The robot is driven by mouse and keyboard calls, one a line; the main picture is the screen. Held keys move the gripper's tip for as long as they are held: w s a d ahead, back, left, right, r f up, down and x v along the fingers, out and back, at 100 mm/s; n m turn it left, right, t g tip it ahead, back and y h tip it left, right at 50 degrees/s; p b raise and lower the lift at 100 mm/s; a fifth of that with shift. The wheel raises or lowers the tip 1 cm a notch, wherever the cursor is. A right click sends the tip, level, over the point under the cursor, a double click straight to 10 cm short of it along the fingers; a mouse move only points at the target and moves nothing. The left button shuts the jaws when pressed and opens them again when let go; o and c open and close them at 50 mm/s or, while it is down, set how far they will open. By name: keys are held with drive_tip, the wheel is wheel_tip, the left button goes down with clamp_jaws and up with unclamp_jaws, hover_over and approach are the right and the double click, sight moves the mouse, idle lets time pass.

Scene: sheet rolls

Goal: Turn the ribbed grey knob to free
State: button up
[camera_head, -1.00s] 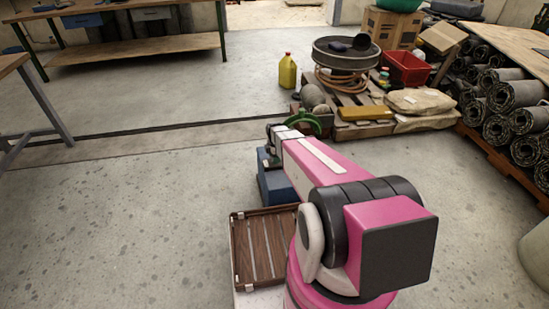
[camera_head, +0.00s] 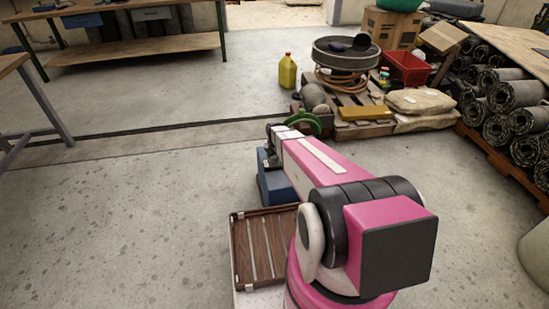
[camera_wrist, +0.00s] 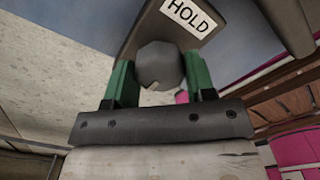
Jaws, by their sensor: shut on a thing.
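The grey knob (camera_wrist: 157,66) shows in the wrist view as a rounded dark grey cap with a small notch on its lower edge. It sits in front of a grey plate (camera_wrist: 215,14) with a white label reading HOLD (camera_wrist: 190,14) above and to the right of the knob. My gripper (camera_wrist: 160,72) is shut on the knob, with one green finger on each side. Any ribs are too small to tell, and no "free" label shows. In the head view my gripper's end is above a blue box (camera_head: 274,186); my arm hides the knob.
A slatted brown wooden tray (camera_head: 264,248) stands just in front of the blue box. Beyond are a yellow jug (camera_head: 287,72), a loaded pallet (camera_head: 362,129) and stacked rolls (camera_head: 497,110) at right. A workbench (camera_head: 135,59) is at back left.

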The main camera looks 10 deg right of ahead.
sight(275, 158)
idle(0.5)
drive_tip(key=o, duration=0.9)
drive_tip(key=shift+r, duration=0.1)
wheel_tip(275, 158, up, 11)
drive_tip(key=shift+f, duration=0.15)
drive_tip(key=s+r+m, duration=0.3)
drive_tip(key=s+m, duration=0.4)
drive_tip(key=m, duration=0.2)
drive_tip(key=s+r+m, duration=0.3)
drive_tip(key=s+m, duration=0.4)
drive_tip(key=m, duration=0.2)
drive_tip(key=s+r+m, duration=0.3)
drive_tip(key=s+m, duration=0.4)
drive_tip(key=m, duration=0.2)
drive_tip(key=shift+s+r, duration=0.2)
drive_tip(key=shift+r, duration=0.05)
